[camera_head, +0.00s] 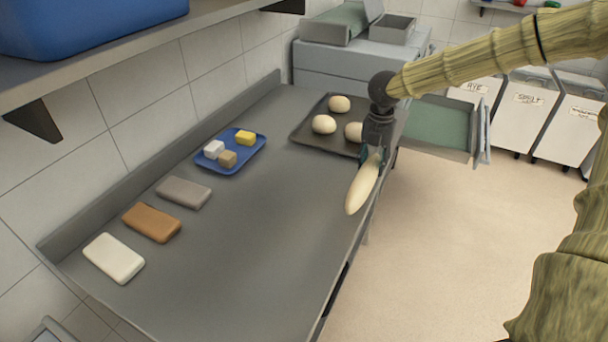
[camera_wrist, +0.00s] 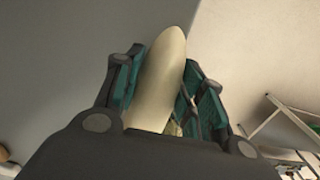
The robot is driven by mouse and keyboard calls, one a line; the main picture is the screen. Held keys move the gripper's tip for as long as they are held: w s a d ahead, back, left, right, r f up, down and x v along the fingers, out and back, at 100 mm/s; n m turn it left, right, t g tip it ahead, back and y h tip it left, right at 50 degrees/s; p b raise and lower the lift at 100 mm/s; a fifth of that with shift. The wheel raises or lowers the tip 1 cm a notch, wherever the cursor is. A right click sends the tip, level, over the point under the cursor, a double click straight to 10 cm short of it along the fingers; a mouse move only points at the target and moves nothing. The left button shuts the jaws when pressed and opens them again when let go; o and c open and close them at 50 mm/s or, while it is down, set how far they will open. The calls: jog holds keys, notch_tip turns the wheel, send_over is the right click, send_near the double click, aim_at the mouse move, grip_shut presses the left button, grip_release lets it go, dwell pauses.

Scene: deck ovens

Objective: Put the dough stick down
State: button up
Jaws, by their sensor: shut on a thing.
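The dough stick (camera_head: 362,188) is a pale, tapered loaf shape. My gripper (camera_head: 372,160) is shut on its upper end, and the stick points down and toward the camera near the right edge of the steel table (camera_head: 262,215). I cannot tell whether its lower tip touches the table. In the wrist view the dough stick (camera_wrist: 162,75) lies between the two teal-padded fingers of my gripper (camera_wrist: 160,95); its near end is partly hidden by the gripper body.
A dark tray (camera_head: 300,137) with several dough balls stands at the back. A blue tray (camera_head: 232,168) holds small white, tan and yellow blocks. White, orange-brown and grey slabs (camera_head: 183,192) line the left side. The table's middle and front are clear. Labelled bins (camera_head: 525,105) stand at right.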

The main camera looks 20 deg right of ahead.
jog(key=p, duration=0.3)
send_over(327, 196)
jog(key=shift+f, duration=0.6)
jog(key=shift+f+p, duration=0.3)
jog(key=shift+f, duration=1.45)
jog(key=shift+s, duration=0.1)
jog(key=o, duration=1.1)
jog(key=shift+f, duration=0.1)
notch_tip(327, 196, up, 12)
jog(key=shift+r+b, duration=0.1)
jog(key=shift+b, duration=1.1)
